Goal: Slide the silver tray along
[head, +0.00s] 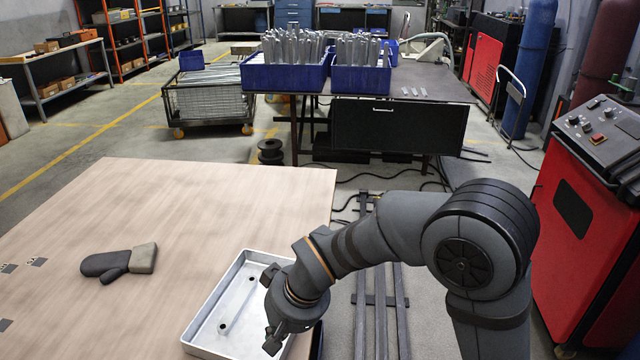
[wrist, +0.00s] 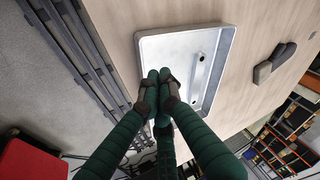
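The silver tray (head: 248,335) is a shallow rectangular metal tray lying flat on the wooden table, near its right edge. A narrow metal bar with a dark spot at each end lies inside the tray. In the wrist view the tray (wrist: 163,48) fills the upper middle, with the bar (wrist: 197,72) inside. My gripper (head: 274,314) is over the tray's right side in the head view. In the wrist view its green fingers (wrist: 159,88) have dark tips close together, overlapping the tray's near wall. Whether they touch or clasp the rim is hidden.
A dark grey mitten (head: 118,262) with a lighter cuff lies on the table (head: 200,200), left of the tray and well apart. The table between them is bare. Dark rails (head: 380,310) run along the floor at right, and a red machine (head: 580,240) stands further right.

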